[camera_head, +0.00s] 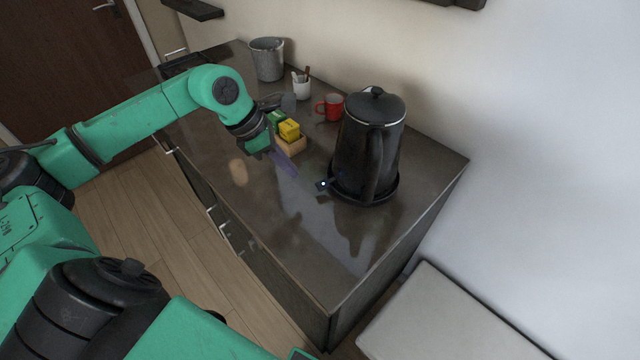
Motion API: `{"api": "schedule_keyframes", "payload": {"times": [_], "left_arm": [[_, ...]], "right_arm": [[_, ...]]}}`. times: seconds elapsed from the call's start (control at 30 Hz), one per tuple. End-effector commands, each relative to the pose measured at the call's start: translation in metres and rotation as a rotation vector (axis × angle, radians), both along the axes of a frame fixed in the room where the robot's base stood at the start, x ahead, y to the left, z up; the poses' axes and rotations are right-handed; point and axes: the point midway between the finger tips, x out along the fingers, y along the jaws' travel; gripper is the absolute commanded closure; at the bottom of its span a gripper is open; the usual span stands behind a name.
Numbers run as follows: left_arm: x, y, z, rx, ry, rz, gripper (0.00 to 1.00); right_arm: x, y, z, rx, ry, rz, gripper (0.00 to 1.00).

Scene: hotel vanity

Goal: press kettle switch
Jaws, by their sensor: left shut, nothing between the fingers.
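The black kettle (369,144) stands upright on its dark round base (382,199), on the right part of the counter, with its handle facing me. A small dark switch (323,184) with a lit bluish-white dot sticks out low at the kettle's left side. My left gripper (296,174) reaches down from the left, past the yellow box, and points toward the switch. It is shut and empty. Its fingers look pale and blend with the glossy counter, so I cannot tell whether they touch the switch. My right gripper is out of view.
The brown counter (340,262) is clear in front of the kettle. Behind my left wrist are a wooden tray (293,147) with a yellow box (289,129) and a green box, a red mug (331,107), a white cup (301,89) and a grey bucket (267,60).

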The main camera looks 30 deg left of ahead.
Motion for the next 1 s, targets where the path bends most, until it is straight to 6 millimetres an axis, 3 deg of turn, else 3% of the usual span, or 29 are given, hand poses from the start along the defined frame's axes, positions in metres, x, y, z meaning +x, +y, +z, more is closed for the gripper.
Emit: {"api": "schedule_keyframes", "payload": {"times": [0.2,0.4,0.57,1.0], "left_arm": [[-0.015,0.02,0.042,0.008,-0.004,0.002,1.0],[-0.025,0.032,0.082,0.001,-0.003,0.0,1.0],[-0.029,0.034,0.091,0.0,-0.001,-0.002,1.0],[-0.029,0.034,0.092,0.0,-0.001,-0.002,1.0]], "right_arm": [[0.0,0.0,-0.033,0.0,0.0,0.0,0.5],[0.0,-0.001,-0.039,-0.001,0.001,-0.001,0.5],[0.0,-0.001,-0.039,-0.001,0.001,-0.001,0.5],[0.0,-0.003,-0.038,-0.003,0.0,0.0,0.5]]}}
